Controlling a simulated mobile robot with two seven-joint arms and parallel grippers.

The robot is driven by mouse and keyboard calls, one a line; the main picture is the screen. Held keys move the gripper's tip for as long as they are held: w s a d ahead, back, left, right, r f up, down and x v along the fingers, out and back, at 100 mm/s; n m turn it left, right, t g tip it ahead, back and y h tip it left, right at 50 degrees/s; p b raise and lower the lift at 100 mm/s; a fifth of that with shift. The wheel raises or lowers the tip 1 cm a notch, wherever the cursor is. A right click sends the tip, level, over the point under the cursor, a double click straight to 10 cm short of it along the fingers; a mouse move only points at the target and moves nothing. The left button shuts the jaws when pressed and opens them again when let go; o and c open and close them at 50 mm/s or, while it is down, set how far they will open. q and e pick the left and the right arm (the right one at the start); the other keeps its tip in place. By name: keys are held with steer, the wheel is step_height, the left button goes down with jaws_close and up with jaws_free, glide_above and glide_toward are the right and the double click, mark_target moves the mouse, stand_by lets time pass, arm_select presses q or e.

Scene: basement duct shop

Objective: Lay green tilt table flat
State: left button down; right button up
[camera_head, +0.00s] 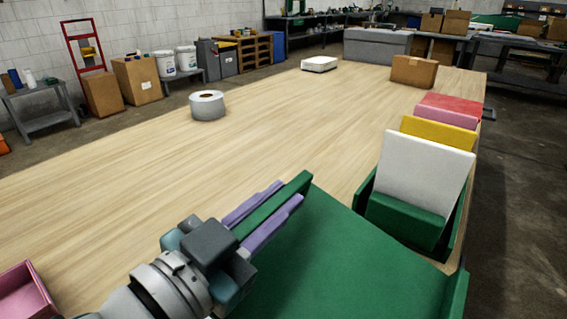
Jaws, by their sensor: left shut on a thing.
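The green tilt table (345,265) fills the bottom middle of the head view, with a raised rim along its left edge and another at its right. Its near part runs out of the picture, and I cannot tell its exact tilt. My left gripper (288,195) reaches in from the lower left. Its two purple fingers lie on either side of the left rim, shut on it. My right gripper is not in view.
Just beyond, a green holder (405,219) carries a leaning white panel (424,169), with yellow (440,132) and red (455,104) panels behind. A grey tape roll (208,106) and a cardboard box (414,71) stand on the wooden bench (290,120). A pink tray (25,294) is lower left. Mid-bench is clear.

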arm_select(q)
steer(key=f+b, duration=0.1)
steer(key=f, duration=0.1)
steer(key=w+a+f+b, duration=0.1)
steer(key=f+b, duration=0.1)
steer(key=a+f+b, duration=0.1)
steer(key=f, duration=0.1)
steer(key=shift+w+a+f+b, duration=0.1)
steer(key=shift+w+f+b, duration=0.15)
steer(key=shift+f+b, duration=0.1)
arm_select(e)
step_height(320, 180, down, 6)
arm_select(q)
steer(key=c, duration=0.8)
jaws_free()
steer(key=shift+r, duration=0.2)
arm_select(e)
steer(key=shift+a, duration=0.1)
arm_select(q)
steer(key=p+v, duration=0.1)
steer(key=v, duration=0.9)
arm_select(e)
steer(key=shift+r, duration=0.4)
